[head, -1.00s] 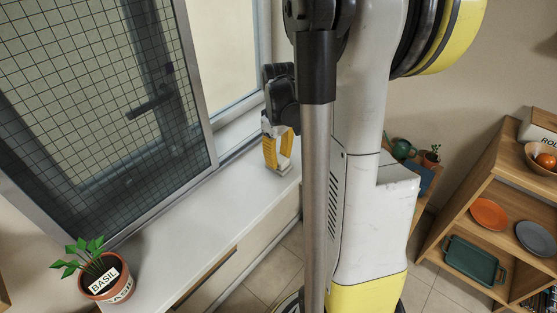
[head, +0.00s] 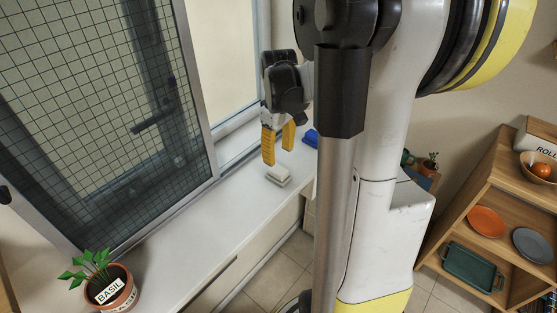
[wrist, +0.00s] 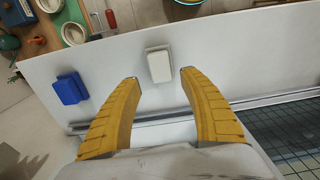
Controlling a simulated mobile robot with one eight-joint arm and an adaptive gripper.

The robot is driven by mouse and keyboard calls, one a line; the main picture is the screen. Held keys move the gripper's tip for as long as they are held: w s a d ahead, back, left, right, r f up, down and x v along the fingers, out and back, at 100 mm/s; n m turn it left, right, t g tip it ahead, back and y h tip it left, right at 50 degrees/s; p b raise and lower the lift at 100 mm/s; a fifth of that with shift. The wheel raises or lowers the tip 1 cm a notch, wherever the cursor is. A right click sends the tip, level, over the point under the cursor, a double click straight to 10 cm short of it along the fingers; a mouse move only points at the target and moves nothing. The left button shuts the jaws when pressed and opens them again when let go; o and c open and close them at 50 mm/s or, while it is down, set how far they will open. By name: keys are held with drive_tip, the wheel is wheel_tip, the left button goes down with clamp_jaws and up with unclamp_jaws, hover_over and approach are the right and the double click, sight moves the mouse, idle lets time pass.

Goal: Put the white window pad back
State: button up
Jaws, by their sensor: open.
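The white window pad (head: 279,175) is a small pale block lying on the white window sill (head: 208,222). It also shows in the wrist view (wrist: 159,64), just beyond the gap between the fingertips. My gripper (head: 278,155) has yellow fingers, spread apart and empty, pointing down above the pad. In the wrist view my gripper (wrist: 160,77) has one finger on each side of the gap, and neither appears to touch the pad.
A blue pad (wrist: 71,89) lies on the sill to one side, also in the head view (head: 311,138). A gridded window screen (head: 100,110) borders the sill. A potted basil (head: 108,288) stands at its near end. Shelves (head: 500,225) stand at right.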

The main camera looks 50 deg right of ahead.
sight(279, 169)
wheel_tip(279, 169, up, 5)
drive_tip(key=p, duration=0.1)
drive_tip(key=s+a+r+t, duration=0.1)
drive_tip(key=a+t, duration=0.1)
drive_tip(key=a, duration=0.6)
drive_tip(key=s+a+r+t, duration=0.1)
drive_tip(key=s+a+t, duration=0.1)
drive_tip(key=a, duration=0.7)
drive_tip(key=s+a+r+m+t, duration=0.1)
drive_tip(key=s+a+r+t, duration=0.1)
drive_tip(key=a, duration=0.6)
drive_tip(key=shift+s+a+t, duration=0.25)
drive_tip(key=shift+t, duration=0.35)
